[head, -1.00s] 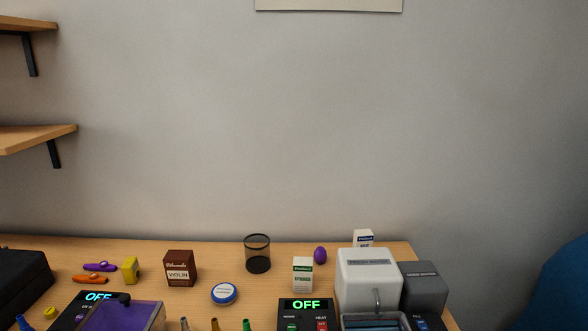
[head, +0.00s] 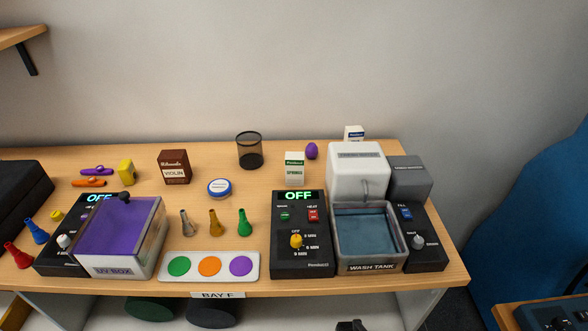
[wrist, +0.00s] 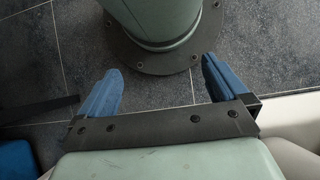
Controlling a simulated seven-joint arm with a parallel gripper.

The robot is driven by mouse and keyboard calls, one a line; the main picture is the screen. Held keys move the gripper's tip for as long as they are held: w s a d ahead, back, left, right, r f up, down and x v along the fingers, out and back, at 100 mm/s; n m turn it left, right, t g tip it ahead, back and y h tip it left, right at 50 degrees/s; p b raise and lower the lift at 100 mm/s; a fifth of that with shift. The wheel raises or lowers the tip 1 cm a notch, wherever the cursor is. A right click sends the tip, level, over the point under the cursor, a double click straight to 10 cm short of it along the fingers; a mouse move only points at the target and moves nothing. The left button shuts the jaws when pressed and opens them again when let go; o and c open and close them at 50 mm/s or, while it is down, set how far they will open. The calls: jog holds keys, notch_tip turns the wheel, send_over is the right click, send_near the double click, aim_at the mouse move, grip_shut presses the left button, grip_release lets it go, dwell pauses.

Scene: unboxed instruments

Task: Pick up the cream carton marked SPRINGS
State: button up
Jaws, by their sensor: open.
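The cream carton marked SPRINGS (head: 294,170), with a green band near its top, stands upright on the wooden table behind the black control box (head: 301,236) with the OFF display. A similar white carton with a blue band (head: 354,133) stands further back, partly hidden by the white tank unit (head: 357,172). In the wrist view my gripper (wrist: 158,85) has two blue fingers spread wide apart with nothing between them. It hangs over the grey tiled floor, away from the carton. Part of my arm may show at the bottom of the head view (head: 352,325).
A purple egg-shaped thing (head: 312,151) and the wash tank (head: 367,241) are right of the carton. A blue-rimmed round tin (head: 219,188) and a black mesh cup (head: 250,150) are left of it. Several coloured cones stand in front. The brown VIOLIN box (head: 174,167) is further left.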

jog(key=shift+c, duration=0.3)
jog(key=c, duration=0.5)
jog(key=shift+o, duration=0.2)
